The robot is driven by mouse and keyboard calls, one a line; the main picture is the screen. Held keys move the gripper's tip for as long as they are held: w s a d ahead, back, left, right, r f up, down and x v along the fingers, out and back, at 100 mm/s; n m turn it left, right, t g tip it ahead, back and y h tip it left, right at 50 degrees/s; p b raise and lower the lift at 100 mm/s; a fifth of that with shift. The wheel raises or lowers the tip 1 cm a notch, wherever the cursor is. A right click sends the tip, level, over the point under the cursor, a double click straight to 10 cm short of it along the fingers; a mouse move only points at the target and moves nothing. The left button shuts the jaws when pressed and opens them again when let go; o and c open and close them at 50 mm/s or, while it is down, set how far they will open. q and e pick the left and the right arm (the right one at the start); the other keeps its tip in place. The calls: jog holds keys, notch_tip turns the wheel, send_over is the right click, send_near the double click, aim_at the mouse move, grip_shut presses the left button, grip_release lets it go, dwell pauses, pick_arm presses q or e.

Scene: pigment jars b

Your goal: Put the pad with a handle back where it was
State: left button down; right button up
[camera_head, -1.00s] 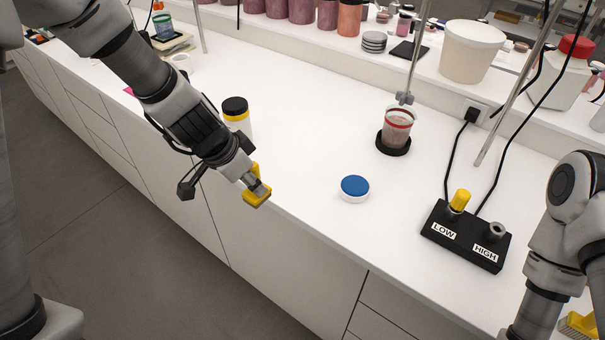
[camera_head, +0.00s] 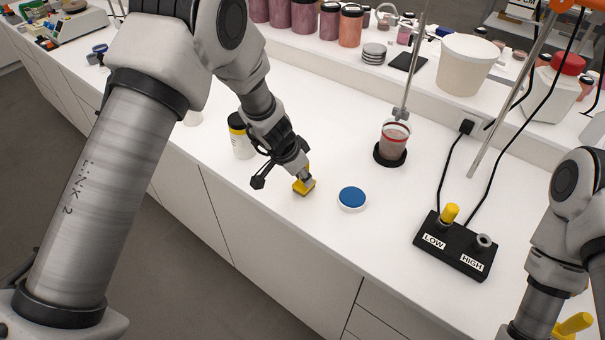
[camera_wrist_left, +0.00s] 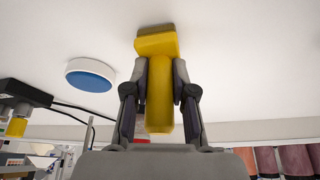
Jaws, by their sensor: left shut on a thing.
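My left gripper (camera_head: 304,177) is shut on the handle of a yellow pad (camera_head: 303,188), low over the white counter near its front edge. I cannot tell whether the pad touches the counter. In the left wrist view, the yellow handle (camera_wrist_left: 160,95) sits between both fingers, with the wider pad head (camera_wrist_left: 157,43) beyond the tips. A blue-topped white disc (camera_head: 352,198) lies just right of the pad, apart from it. It also shows in the left wrist view (camera_wrist_left: 90,74). My right arm is at the right edge; its gripper is out of view.
A black-lidded jar (camera_head: 240,138) stands left of the gripper. A red-banded beaker (camera_head: 394,143) stands on a black round base by a metal stand. A black LOW/HIGH box (camera_head: 455,245) with cables is to the right. Another yellow object (camera_head: 573,326) shows at bottom right, partly hidden.

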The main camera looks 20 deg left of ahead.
pick_arm(q)
jog(key=shift+f+b, duration=0.2)
jog(key=shift+b, duration=0.1)
jog(key=c, duration=1)
grip_release()
jog(key=shift+o, duration=0.2)
jog(key=shift+r, duration=0.1)
